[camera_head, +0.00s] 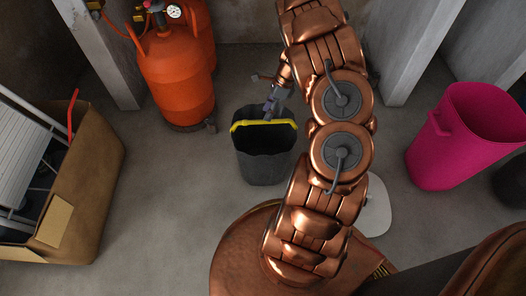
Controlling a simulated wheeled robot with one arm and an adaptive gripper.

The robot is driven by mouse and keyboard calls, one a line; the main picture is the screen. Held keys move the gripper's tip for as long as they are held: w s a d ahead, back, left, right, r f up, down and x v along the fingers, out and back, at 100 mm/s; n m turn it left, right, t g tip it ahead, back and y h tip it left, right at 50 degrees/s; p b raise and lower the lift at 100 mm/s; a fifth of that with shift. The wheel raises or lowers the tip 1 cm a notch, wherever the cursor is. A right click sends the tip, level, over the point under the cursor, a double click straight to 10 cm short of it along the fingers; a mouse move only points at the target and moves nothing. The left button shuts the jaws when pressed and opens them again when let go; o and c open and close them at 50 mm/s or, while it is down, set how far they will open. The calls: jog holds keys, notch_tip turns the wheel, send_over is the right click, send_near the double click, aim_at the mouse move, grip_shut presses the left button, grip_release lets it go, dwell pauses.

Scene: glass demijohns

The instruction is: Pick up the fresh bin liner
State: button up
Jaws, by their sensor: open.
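A dark grey bin (264,167) stands on the floor in the middle of the view. A yellow band (245,124) runs along its far rim, and dark material lines its mouth. I cannot tell whether the band and dark material are the fresh bin liner; no separate liner is clearly seen. My gripper (269,110) is at the far rim of the bin, by the yellow band. It is open, with its fingers pointing down; whether they touch the rim or band is too small to tell.
Orange gas cylinders (178,75) stand behind left of the bin. A cardboard box (88,185) with metal pieces is at left, a pink tub (440,150) at right. A pale flat object (378,208) lies partly behind my arm. Bare floor lies between box and bin.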

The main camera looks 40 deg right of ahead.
aim_at(263, 122)
jog(key=shift+d+b+x, duration=0.15)
jog(key=shift+b+x, duration=0.45)
jog(key=shift+x, duration=0.9)
jog(key=shift+d+b+x, duration=0.1)
jog(key=shift+b+x, duration=0.5)
jog(key=shift+x, duration=0.9)
jog(key=shift+w+f, duration=0.1)
jog(key=shift+w, duration=0.05)
grip_shut()
